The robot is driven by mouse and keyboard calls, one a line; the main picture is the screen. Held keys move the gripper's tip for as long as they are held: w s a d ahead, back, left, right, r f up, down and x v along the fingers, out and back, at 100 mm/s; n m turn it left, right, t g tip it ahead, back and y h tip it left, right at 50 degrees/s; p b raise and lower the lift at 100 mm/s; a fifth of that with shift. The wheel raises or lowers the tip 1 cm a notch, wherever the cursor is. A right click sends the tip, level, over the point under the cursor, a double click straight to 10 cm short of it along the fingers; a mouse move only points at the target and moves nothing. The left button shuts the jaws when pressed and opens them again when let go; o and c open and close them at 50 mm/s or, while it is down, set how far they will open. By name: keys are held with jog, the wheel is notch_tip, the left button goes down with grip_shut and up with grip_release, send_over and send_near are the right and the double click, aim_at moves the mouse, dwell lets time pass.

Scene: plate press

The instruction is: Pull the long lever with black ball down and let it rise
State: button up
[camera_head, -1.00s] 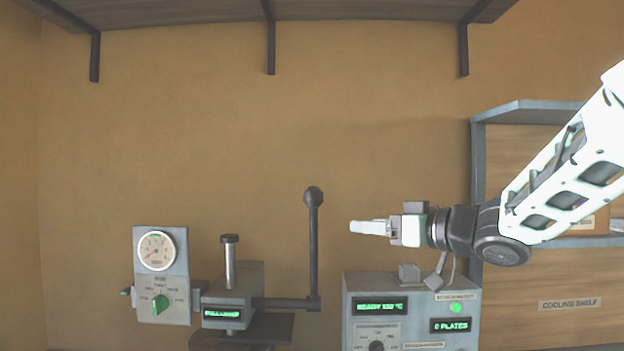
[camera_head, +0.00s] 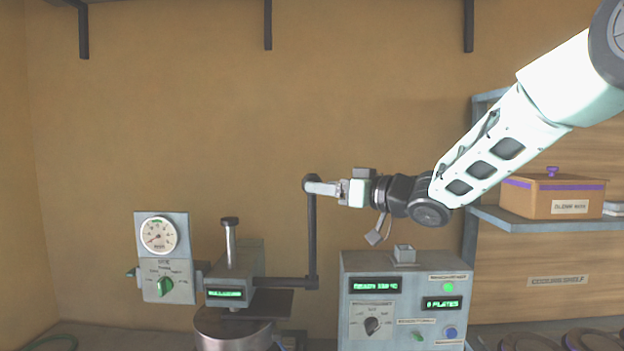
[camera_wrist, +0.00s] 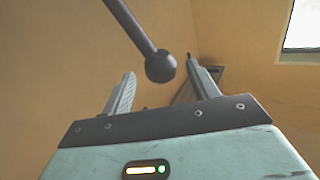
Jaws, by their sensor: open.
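The long lever (camera_head: 313,238) stands upright from a horizontal bar at the right side of the press (camera_head: 230,270). Its black ball (camera_head: 310,181) is at the top and lies partly behind my fingers in the head view. My gripper (camera_head: 312,187) comes in from the right, roughly level, with its fingertips at the ball. In the wrist view the ball (camera_wrist: 160,66) shows between the two open fingers (camera_wrist: 162,80), close to the tips. I cannot tell whether a finger touches it.
A grey control box (camera_head: 405,300) with green displays stands below my gripper. A dial panel (camera_head: 165,258) is left of the press. A shelf (camera_head: 510,222) with a wooden box (camera_head: 555,198) is at the right. The wall area above the press is clear.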

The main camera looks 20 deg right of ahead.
jog(key=shift+p+x, duration=0.45)
jog(key=shift+x, duration=1.65)
jog(key=shift+c, duration=0.3)
